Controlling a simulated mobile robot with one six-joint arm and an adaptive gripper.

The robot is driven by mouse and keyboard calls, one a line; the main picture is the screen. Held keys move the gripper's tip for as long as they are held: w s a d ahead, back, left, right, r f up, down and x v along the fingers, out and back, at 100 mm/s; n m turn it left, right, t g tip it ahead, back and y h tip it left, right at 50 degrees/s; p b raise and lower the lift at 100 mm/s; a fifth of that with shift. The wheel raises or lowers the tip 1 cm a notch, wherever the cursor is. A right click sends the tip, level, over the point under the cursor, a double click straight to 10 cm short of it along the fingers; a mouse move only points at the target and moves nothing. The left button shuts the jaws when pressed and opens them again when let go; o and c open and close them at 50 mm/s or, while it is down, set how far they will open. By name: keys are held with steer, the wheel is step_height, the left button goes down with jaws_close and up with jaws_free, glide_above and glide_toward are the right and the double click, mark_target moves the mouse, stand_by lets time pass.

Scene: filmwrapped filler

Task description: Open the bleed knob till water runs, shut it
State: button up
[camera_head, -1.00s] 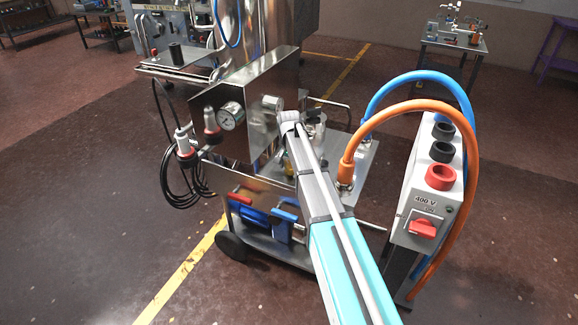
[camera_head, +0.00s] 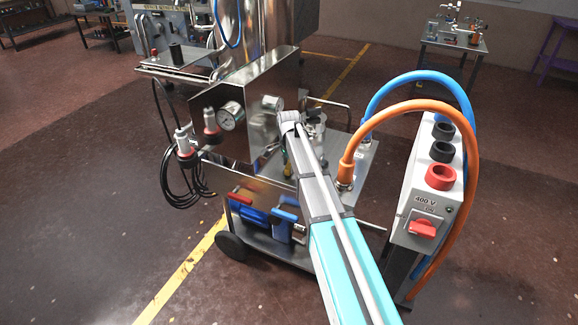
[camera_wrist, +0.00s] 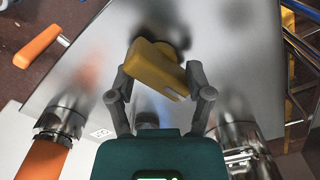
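A yellow, block-shaped piece (camera_wrist: 157,70) lies ahead of my fingers in the wrist view, tilted over a bright metal plate. It may be the bleed knob, but I cannot tell for sure. My gripper (camera_wrist: 160,78) has its two dark fingers spread wide, one on each side of the yellow piece's near part. I cannot tell whether either finger touches it. In the head view my arm reaches to the steel cart (camera_head: 362,165), and its wrist hides most of the spot in front of it. I see no running water.
An orange hose (camera_wrist: 45,158) with a metal coupling lies left of my gripper, and a steel fitting (camera_wrist: 240,130) lies right. An orange handle (camera_wrist: 40,42) is at far left. A 400 V box (camera_head: 424,200) stands right of my arm. A gauge panel (camera_head: 262,90) rises beside the wrist.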

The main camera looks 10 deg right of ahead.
steer(key=shift+m, duration=1)
steer(key=shift+r+p, duration=0.45)
step_height(320, 180, up, 13)
steer(key=p, duration=1.4)
steer(key=s+r+n+p, duration=0.1)
steer(key=s+n, duration=0.6)
steer(key=s, duration=0.6)
steer(key=s+r+n+p, duration=0.1)
steer(key=s+r+n, duration=0.1)
steer(key=s+n, duration=0.5)
steer(key=s, duration=0.6)
steer(key=shift+s+d+r+n+p, duration=0.2)
steer(key=shift+d+r+n+p, duration=0.05)
steer(key=shift+d+n+p, duration=0.05)
steer(key=m+b, duration=0.4)
steer(key=m, duration=0.2)
glide_above(289, 164)
step_height(289, 164, down, 4)
steer(key=shift+s+r, duration=0.1)
steer(key=shift+r, duration=0.1)
steer(key=shift+f, duration=0.1)
